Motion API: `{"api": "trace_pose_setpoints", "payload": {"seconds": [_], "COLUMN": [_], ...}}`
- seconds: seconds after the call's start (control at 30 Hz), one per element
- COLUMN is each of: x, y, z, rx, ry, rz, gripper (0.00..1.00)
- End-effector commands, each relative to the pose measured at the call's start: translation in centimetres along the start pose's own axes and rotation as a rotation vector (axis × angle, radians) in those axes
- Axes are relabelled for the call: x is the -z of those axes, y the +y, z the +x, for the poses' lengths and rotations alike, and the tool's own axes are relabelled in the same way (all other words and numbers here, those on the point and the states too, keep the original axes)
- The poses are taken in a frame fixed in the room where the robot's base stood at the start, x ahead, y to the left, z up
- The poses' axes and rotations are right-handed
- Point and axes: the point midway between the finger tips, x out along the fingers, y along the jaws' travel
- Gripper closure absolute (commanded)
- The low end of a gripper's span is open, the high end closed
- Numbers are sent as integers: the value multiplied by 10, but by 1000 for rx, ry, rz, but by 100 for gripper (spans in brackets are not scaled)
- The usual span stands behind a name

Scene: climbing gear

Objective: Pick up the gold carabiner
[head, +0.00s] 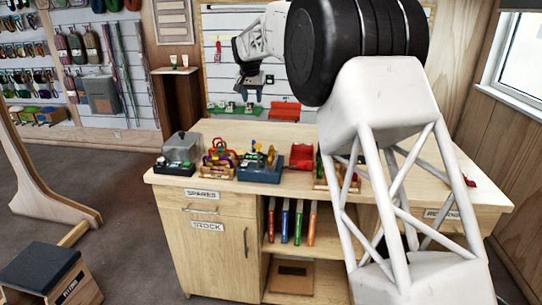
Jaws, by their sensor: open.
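My gripper (249,94) hangs in the air over the back of the wooden counter, open, with nothing visible between its fingers. Small yellow-gold pieces (270,154) stand in a dark blue tray (259,175) at the counter's front edge. One of them may be the gold carabiner, but they are too small to tell. Red, yellow and purple looped pieces (219,153) sit just left of this tray, on a low wooden holder. My gripper is above and behind both groups, apart from them.
The counter (310,184) also bears a grey clear-lidded box (182,147), a dark tray (173,167) and a red box (301,156). A red bin (284,111) is at the back. My arm hides much of the counter's right side. A small red item (469,181) lies at far right.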

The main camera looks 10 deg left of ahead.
Motion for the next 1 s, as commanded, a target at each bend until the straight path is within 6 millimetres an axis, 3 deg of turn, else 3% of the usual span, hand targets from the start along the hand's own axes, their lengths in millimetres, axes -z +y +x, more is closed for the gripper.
{"api": "trace_pose_setpoints", "payload": {"seconds": [0.13, 0.3, 0.43, 1.0], "x": [-10, -36, -55, -64], "y": [12, 39, 56, 63], "z": [29, 86, 120, 140], "rx": [-24, -74, -104, -113], "ry": [-45, -145, -209, -231], "rz": [-6, -19, -30, -33], "gripper": [57, 57, 57, 57]}}
